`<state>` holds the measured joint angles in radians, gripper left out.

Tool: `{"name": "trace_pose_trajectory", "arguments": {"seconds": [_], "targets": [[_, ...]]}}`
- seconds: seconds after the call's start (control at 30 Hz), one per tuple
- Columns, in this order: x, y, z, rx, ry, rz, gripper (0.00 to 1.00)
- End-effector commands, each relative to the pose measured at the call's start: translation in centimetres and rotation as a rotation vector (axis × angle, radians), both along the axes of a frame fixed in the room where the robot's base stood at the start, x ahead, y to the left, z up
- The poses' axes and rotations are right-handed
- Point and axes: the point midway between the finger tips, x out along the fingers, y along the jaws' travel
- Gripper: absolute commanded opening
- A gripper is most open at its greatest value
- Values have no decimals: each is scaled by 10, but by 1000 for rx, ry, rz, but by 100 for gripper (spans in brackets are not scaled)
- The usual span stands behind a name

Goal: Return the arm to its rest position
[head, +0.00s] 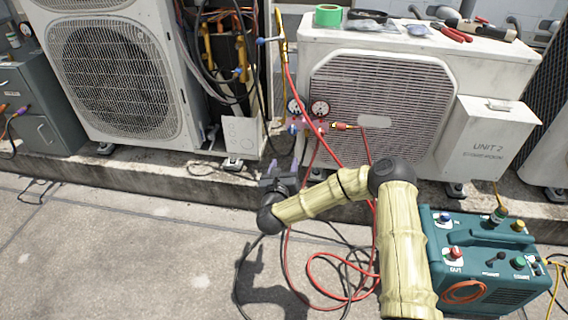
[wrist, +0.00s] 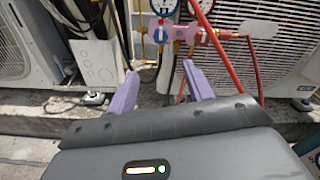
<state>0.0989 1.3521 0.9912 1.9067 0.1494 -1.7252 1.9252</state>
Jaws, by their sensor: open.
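My gripper (head: 281,170) is at the end of my bamboo-patterned arm, in front of the gap between the two condenser units in the head view. In the wrist view its two purple fingers (wrist: 160,88) stand apart with nothing between them. The gauge manifold (head: 309,123) with two round dials hangs just above and beyond my gripper. In the wrist view the manifold (wrist: 200,37) sits beyond the fingertips and looks apart from them. A red hose passes behind the right finger in that view.
The left condenser (head: 118,70) has its side open with pipes showing. The right condenser (head: 375,110) carries tape and tools on top. A teal pump machine (head: 484,262) stands at lower right. Red hoses (head: 318,268) and black hoses loop on the concrete.

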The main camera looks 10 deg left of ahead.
Motion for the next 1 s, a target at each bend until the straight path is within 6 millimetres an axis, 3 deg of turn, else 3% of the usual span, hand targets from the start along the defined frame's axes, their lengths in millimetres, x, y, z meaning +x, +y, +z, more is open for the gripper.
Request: {"name": "trace_pose_trajectory", "arguments": {"seconds": [0.37, 0.53, 0.67, 0.8, 1.0], "targets": [[1, 0, 0, -2, 0, 0, 52], [0, 7, 13, -96, 2, 65, 52], [-5, 20, 33, -313, 12, 203, 52], [-17, 27, 50, -640, 26, 384, 52], [-40, 12, 66, -1109, 52, 607, 52]]}}
